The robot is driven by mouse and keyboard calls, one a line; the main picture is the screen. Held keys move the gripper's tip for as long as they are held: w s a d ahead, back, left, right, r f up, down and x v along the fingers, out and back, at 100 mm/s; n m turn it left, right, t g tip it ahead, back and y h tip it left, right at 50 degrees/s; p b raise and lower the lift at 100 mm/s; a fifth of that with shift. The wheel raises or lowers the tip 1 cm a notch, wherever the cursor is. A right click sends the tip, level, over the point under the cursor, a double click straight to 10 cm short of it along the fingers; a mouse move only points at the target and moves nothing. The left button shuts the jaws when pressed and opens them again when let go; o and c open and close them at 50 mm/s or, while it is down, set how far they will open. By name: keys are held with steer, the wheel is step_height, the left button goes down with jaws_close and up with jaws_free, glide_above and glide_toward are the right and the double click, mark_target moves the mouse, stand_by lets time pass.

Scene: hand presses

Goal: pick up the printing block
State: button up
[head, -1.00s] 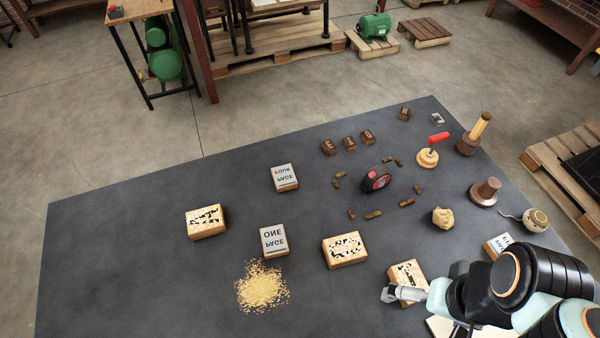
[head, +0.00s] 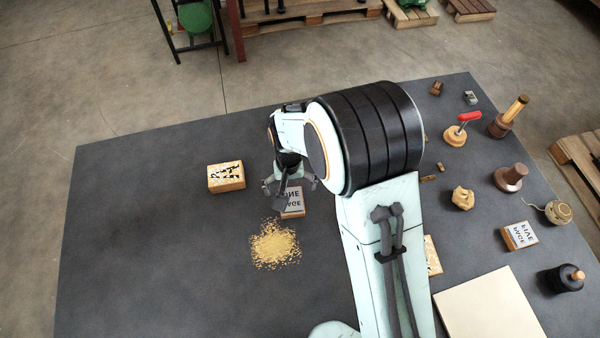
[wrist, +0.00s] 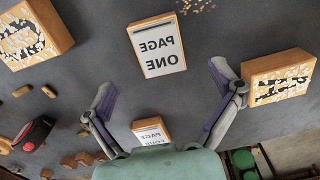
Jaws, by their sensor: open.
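My gripper (head: 291,188) is open and empty above the middle of the dark table; it also shows in the wrist view (wrist: 164,82). A printing block with mirrored "PAGE ONE" on a white face (wrist: 158,46) lies just beyond the fingertips in the wrist view; in the head view this block (head: 294,203) is partly hidden by the gripper. A second lettered block (wrist: 151,130), mirrored "PAGE FOUR", is partly covered by the gripper's body. Black-and-white patterned wooden blocks lie to the right (wrist: 278,80) and left (wrist: 35,33) in the wrist view.
Yellow granules (head: 274,246) lie in front of the PAGE ONE block. A "PAGE FIVE" block (head: 519,236), a black-based knob tool (head: 562,279) and a pale board (head: 490,306) are at right. The table's left side is clear.

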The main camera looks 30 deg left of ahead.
mark_target(291, 200)
step_height(291, 200, down, 6)
steer(key=shift+f, duration=0.1)
steer(key=c, duration=1.3)
